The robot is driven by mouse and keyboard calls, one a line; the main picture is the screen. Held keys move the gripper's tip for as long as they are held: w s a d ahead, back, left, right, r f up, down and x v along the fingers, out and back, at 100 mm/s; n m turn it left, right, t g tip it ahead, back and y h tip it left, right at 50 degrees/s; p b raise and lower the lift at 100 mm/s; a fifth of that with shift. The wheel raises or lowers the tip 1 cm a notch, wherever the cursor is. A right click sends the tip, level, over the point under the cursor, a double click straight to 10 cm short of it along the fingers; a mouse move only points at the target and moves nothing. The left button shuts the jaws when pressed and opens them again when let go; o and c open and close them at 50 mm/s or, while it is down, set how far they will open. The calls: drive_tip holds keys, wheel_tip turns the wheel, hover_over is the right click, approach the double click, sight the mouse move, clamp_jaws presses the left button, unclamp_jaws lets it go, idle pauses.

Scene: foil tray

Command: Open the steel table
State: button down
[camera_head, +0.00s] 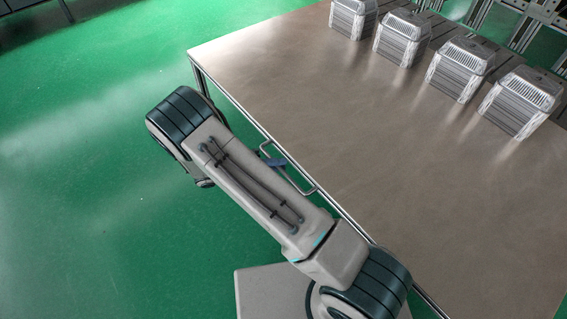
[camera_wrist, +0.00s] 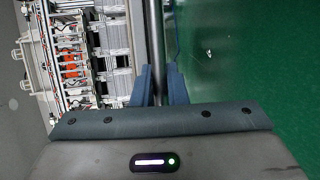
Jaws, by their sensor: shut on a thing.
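The steel table (camera_head: 340,110) has a broad brushed top that fills the right of the head view. A thin metal bar handle (camera_head: 303,186) sticks out from its long front edge. My gripper (camera_head: 276,162) is at the far part of this handle, largely hidden behind my arm. In the wrist view, the handle bar (camera_wrist: 154,40) runs down between the two blue fingers of my gripper (camera_wrist: 160,84), which are shut on it. I cannot tell from the head view whether anything has come out from under the top.
Several ribbed silver blocks (camera_head: 401,38) stand in a row along the table's far side. White and grey machinery with orange parts (camera_wrist: 70,65) shows left of the bar in the wrist view. Green floor (camera_head: 80,200) lies open to the left.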

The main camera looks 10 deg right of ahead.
drive_tip(key=shift+w+d, duration=0.2)
drive_tip(key=shift+d, duration=0.2)
drive_tip(key=c, duration=1.5)
unclamp_jaws()
drive_tip(key=shift+w+d, duration=0.1)
drive_tip(key=shift+d, duration=0.05)
drive_tip(key=shift+o, duration=0.2)
drive_tip(key=shift+a, duration=0.2)
drive_tip(key=p+v, duration=0.1)
drive_tip(key=v, duration=1.2)
drive_tip(key=shift+a, duration=0.4)
